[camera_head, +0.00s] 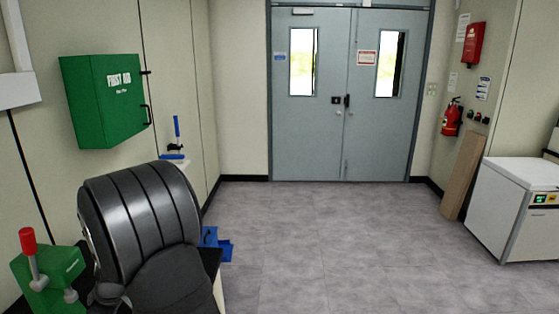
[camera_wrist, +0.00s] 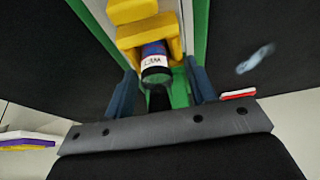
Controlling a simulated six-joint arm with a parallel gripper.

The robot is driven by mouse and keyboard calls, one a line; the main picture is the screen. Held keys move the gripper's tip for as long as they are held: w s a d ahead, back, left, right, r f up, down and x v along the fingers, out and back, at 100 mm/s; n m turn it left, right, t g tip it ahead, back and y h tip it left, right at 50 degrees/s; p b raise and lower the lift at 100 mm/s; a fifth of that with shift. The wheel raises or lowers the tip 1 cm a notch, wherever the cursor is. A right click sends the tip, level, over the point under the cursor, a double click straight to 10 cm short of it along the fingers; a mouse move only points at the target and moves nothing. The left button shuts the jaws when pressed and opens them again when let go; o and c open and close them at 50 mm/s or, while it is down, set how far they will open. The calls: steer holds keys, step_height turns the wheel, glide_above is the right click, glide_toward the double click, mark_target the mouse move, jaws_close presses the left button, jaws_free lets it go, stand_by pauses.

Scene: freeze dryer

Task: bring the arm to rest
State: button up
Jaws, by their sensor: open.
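In the wrist view, my gripper (camera_wrist: 162,72) shows two dark blue fingers spread apart on a dark grey bar. A small container (camera_wrist: 155,62) with a white, red and blue label and a clear, round end shows in the gap beyond the fingers. Gaps show between it and both fingers, so it does not appear gripped. It sits against a yellow holder (camera_wrist: 140,30) with green parts around it. My gripper is not recognisable in the head view, so its place in the room cannot be told from there.
A large black ribbed body (camera_head: 145,215) fills the lower left, beside a green device (camera_head: 50,275) with a red-topped lever. A green first-aid box (camera_head: 105,100) hangs on the left wall. A white cabinet (camera_head: 500,205) stands at right. The grey floor before the double doors (camera_head: 345,140) is clear.

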steer(key=a+v, duration=0.1)
steer(key=v, duration=1.6)
steer(key=s+a+r+t+h, duration=0.2)
steer(key=s+a+r+t, duration=0.1)
steer(key=s+r, duration=0.6)
steer(key=shift+s+a+r+n, duration=0.3)
steer(key=shift+s+r, duration=0.1)
steer(key=shift+s, duration=0.3)
steer(key=o, duration=0.3)
steer(key=shift+d, duration=0.1)
steer(key=o, duration=0.7)
steer(key=w+f, duration=0.2)
steer(key=shift+w+f+h, duration=0.25)
steer(key=shift+w+h, duration=0.1)
steer(key=shift+h, duration=0.05)
steer(key=shift+o, duration=0.4)
steer(key=w+d+f+g+h, duration=0.1)
steer(key=w+f+g, duration=0.2)
steer(key=w+f, duration=0.4)
steer(key=shift+w+d+h, duration=0.15)
steer(key=shift+d+h, duration=0.1)
steer(key=shift+h, duration=0.05)
step_height(320, 180, down, 10)
